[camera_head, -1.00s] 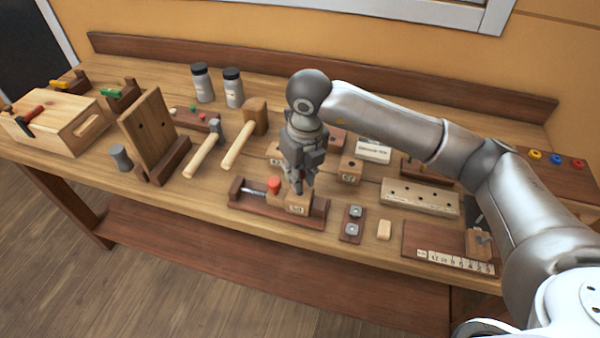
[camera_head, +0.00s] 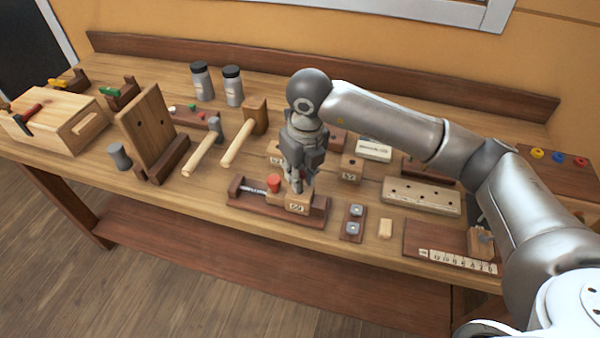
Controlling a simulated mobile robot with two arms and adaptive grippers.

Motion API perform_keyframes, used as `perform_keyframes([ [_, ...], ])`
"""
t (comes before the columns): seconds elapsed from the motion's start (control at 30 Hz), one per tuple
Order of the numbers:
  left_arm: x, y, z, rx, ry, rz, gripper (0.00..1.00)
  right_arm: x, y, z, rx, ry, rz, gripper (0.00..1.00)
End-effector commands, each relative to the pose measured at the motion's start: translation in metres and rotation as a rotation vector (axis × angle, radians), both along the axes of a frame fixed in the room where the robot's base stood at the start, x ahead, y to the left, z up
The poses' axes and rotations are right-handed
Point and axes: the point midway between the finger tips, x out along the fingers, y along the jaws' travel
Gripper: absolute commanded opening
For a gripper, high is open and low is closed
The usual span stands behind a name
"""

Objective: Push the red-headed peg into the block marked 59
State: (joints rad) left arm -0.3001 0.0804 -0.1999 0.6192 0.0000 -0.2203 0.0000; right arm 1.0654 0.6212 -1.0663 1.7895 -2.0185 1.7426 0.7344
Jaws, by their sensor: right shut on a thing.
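The block marked 59 (camera_head: 297,208) is a small light wooden block in a dark wooden vise (camera_head: 250,211) near the bench's front edge; its label is small. The red-headed peg (camera_head: 274,184) stands upright at the block's left end, beside the vise screw. How deep it sits is too small to tell. My right gripper (camera_head: 299,187) points down just right of the red head, apart from it. Its fingers are shut on the block's upper part; the exact contact is partly hidden. My left gripper is not in view.
Other numbered blocks (camera_head: 350,170) stand close behind the gripper. Bare bench lies left of the vise.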

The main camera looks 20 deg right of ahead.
Motion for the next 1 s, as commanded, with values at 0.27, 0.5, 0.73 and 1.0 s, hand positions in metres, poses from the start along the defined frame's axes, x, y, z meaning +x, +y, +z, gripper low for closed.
perform_keyframes([
  [0.27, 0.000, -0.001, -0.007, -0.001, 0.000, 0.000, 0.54, 0.000, 0.000, -0.007, 0.000, 0.000, 0.000, 0.11],
  [0.5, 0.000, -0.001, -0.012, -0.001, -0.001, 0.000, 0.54, 0.000, 0.000, -0.013, 0.000, 0.000, 0.000, 0.11],
  [0.73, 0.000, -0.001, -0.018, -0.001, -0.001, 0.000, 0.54, 0.000, 0.000, -0.019, 0.000, 0.000, 0.000, 0.11],
  [1.0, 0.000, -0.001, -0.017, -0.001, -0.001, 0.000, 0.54, 0.000, 0.000, -0.019, -0.001, 0.002, 0.000, 0.35],
])
